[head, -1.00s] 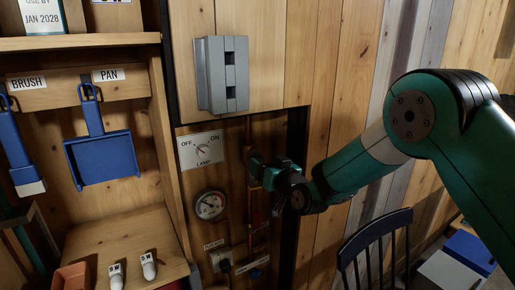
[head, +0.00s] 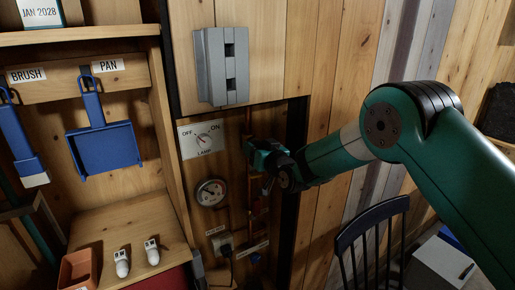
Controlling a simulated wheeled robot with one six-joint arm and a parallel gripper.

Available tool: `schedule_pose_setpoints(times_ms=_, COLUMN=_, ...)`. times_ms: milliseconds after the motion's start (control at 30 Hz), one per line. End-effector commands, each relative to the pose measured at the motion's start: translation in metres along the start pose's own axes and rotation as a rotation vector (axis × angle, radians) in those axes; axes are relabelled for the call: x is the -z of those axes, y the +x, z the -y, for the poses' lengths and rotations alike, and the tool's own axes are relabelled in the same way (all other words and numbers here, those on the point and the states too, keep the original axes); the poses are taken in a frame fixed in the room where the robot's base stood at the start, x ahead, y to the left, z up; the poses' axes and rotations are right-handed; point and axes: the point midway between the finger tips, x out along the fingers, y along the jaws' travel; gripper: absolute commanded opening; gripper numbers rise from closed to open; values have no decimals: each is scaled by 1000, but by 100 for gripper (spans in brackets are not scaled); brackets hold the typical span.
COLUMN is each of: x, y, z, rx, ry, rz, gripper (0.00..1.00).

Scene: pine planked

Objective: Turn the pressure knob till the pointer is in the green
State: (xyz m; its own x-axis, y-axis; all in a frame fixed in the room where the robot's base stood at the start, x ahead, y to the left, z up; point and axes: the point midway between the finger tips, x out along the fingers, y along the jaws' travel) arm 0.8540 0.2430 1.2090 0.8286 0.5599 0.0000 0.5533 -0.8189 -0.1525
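A round pressure gauge (head: 211,192) with a white dial hangs on the wooden panel in the recess, below the lamp switch plate. Its needle and any green band are too small to read. I cannot make out a pressure knob; my gripper and wrist cover part of the pipework there. The fingers are small and dark, so I cannot tell whether they are open or touch anything.
A lamp switch plate (head: 202,139) marked OFF and ON is left of my gripper. A grey box (head: 222,66) juts out above. A socket with a plug (head: 222,243) is below the gauge. A dark chair (head: 372,235) stands at lower right.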

Motion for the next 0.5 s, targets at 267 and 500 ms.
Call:
schedule_pose_setpoints(times_ms=267, x=-3, y=0, z=-1, rx=0, ry=54, rz=0, gripper=30)
schedule_pose_setpoints(times_ms=500, x=-6, y=0, z=-2, rx=0, ry=207, rz=-2, gripper=30)
